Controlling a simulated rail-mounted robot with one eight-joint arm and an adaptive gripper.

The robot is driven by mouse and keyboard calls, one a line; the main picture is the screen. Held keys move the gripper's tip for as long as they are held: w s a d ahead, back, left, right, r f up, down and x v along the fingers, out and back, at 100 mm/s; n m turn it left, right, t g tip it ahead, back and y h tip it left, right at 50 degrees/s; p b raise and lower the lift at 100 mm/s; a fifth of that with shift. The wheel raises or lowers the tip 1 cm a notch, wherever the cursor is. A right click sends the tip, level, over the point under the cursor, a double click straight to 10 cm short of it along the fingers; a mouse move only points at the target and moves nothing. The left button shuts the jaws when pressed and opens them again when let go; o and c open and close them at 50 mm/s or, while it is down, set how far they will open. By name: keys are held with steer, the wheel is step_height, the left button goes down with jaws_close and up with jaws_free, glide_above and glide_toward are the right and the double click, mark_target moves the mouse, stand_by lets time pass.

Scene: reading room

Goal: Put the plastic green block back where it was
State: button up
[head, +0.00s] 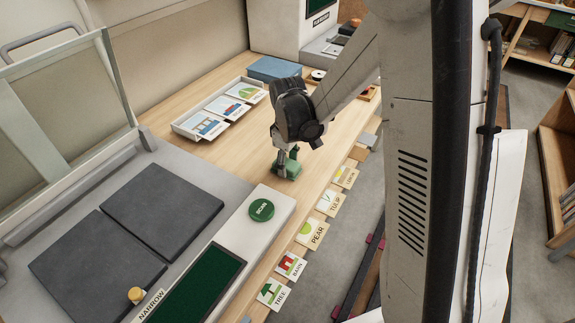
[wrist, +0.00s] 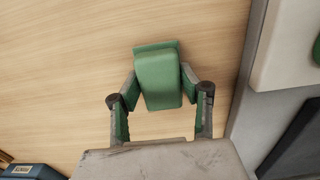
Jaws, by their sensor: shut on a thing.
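The green plastic block (wrist: 158,80) is between the two fingers of my gripper (wrist: 158,92) in the wrist view. My gripper is shut on it, with a finger against each side. In the head view the green block (head: 290,169) shows at the lower end of my gripper (head: 285,158), low over the wooden counter (head: 240,165). I cannot tell whether the block touches the wood. Part of the block is hidden by the fingers in the head view.
A white unit with a green round SCAN button (head: 261,210) stands in front. Picture cards (head: 313,234) line the counter's right edge. A white tray of cards (head: 215,112) and a blue box (head: 274,69) lie behind. Bare wood lies left of the gripper.

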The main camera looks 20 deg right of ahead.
mark_target(288, 164)
steer(key=shift+f, duration=0.2)
steer(key=o, duration=1.1)
steer(key=shift+r, duration=0.1)
step_height(288, 164, up, 12)
steer(key=p, duration=0.2)
steer(key=shift+s+a+r+m+t, duration=0.1)
steer(key=shift+s+r+m+t, duration=1.45)
steer(key=shift+s, duration=2.05)
steer(key=shift+s+d+r+m+t, duration=0.1)
steer(key=shift+s+r+m+t, duration=1.4)
steer(key=shift+s, duration=2.1)
steer(key=shift+s+a+r+m+t, duration=0.1)
steer(key=shift+s+r+m+t, duration=0.7)
steer(key=shift+s+r, duration=2.1)
